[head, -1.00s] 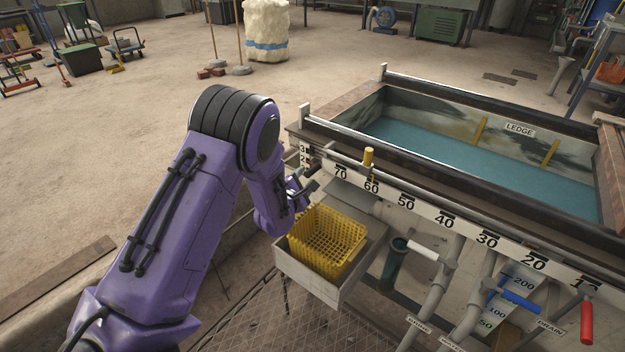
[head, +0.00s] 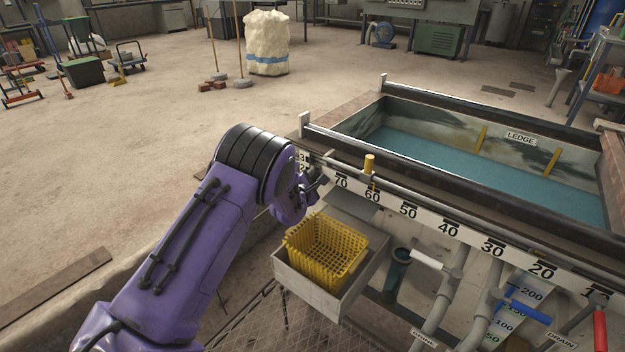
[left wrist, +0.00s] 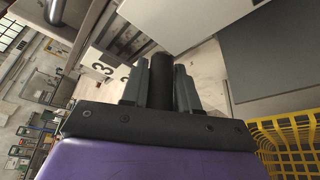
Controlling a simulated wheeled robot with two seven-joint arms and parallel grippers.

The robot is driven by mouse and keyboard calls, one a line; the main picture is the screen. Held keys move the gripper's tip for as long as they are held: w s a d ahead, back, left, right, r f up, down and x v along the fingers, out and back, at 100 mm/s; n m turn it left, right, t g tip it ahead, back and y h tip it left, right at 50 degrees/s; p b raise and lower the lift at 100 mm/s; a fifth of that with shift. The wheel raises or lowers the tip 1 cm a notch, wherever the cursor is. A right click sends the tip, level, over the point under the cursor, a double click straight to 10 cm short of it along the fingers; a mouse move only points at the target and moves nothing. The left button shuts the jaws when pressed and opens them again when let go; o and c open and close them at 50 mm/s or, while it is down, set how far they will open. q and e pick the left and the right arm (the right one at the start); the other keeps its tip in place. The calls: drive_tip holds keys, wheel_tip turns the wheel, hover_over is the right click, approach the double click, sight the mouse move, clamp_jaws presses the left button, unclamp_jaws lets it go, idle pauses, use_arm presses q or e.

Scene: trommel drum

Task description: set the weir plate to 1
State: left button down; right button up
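The weir scale (head: 304,163) is a white strip with dark numerals at the tank's near left corner; 3 and part of 2 show, and 1 is hidden behind my arm. In the left wrist view a large 3 shows on the scale (left wrist: 100,66). My left gripper (head: 318,182) is at this corner, just below the scale. In the left wrist view a dark round bar (left wrist: 161,72) stands between the fingers of the left gripper; whether they press on it I cannot tell. The weir plate itself I cannot make out clearly. My right gripper is out of view.
A yellow basket (head: 350,246) in a grey box (head: 318,288) hangs just below the left gripper. A yellow pointer (head: 369,164) is near 60 on the long front scale. White, blue and red valve handles are farther right. Open floor lies left.

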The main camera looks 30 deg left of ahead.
use_arm(q)
wheel_tip(320, 180, down, 4)
drive_tip(key=shift+f+b, duration=0.2)
drive_tip(key=shift+b, duration=0.2)
drive_tip(key=shift+s, duration=0.1)
drive_tip(key=c, duration=0.9)
unclamp_jaws()
drive_tip(key=shift+f, duration=0.1)
drive_tip(key=shift+r, duration=0.2)
drive_tip(key=p+v, duration=0.3)
drive_tip(key=v, duration=0.6)
drive_tip(key=shift+s, duration=0.3)
drive_tip(key=shift+s+d+r, duration=0.1)
drive_tip(key=shift+s+d, duration=0.05)
drive_tip(key=shift+s, duration=0.25)
